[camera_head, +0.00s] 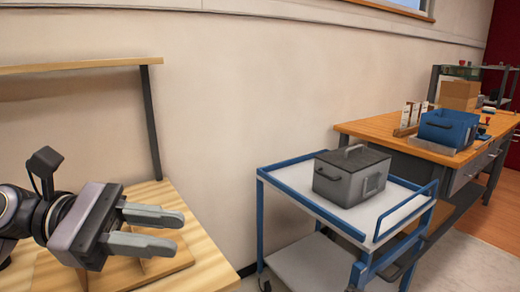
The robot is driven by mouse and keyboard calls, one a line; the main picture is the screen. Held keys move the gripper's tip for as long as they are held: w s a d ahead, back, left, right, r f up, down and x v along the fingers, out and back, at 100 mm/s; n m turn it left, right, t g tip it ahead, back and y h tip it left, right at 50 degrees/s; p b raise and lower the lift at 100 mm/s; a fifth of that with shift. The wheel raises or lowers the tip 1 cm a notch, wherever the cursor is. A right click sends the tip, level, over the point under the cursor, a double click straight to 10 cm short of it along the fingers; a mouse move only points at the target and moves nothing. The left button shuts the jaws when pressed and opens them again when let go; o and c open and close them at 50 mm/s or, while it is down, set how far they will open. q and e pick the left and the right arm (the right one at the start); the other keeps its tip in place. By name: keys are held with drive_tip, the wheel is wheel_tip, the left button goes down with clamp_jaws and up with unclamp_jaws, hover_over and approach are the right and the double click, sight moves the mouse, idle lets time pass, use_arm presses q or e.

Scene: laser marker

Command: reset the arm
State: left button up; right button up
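My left gripper (165,230) comes in from the left above the light wooden table (213,268). Its two grey fingers point right and stand apart, with nothing between them. My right gripper is not in the picture. A grey metal box with a dark lid and handles (340,186) sits on the upper shelf of a blue-framed cart (297,178), well to the right of the gripper.
A wooden shelf (80,66) on a dark post (153,125) stands over the left table. At the right, a workbench (374,127) bears a blue box (447,130) and a cardboard box (459,92). A gap separates the left table from the cart.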

use_arm(q)
drive_tip(key=w+a+f+m+t+y+p, duration=0.35)
drive_tip(key=f+m+t, duration=0.4)
drive_tip(key=m, duration=0.85)
drive_tip(key=w+a+f+m+t+y+p, duration=0.25)
drive_tip(key=f+m+t+y+p, duration=0.2)
drive_tip(key=m+t, duration=0.9)
drive_tip(key=s+a+f+n+g+y+p, duration=0.1)
drive_tip(key=s+f+n+g+y, duration=0.2)
drive_tip(key=f, duration=0.7)
drive_tip(key=s+a+f+n+g+y+p, duration=0.1)
drive_tip(key=s+f+n+g+y, duration=0.2)
drive_tip(key=s+f+n+g, duration=0.4)
drive_tip(key=s+f+n, duration=0.3)
drive_tip(key=s+f, duration=0.1)
drive_tip(key=s, duration=0.1)
drive_tip(key=shift+s+f+g+y+p, duration=0.15)
drive_tip(key=shift+f+g+y+p, duration=0.05)
drive_tip(key=shift+g+y+p, duration=0.1)
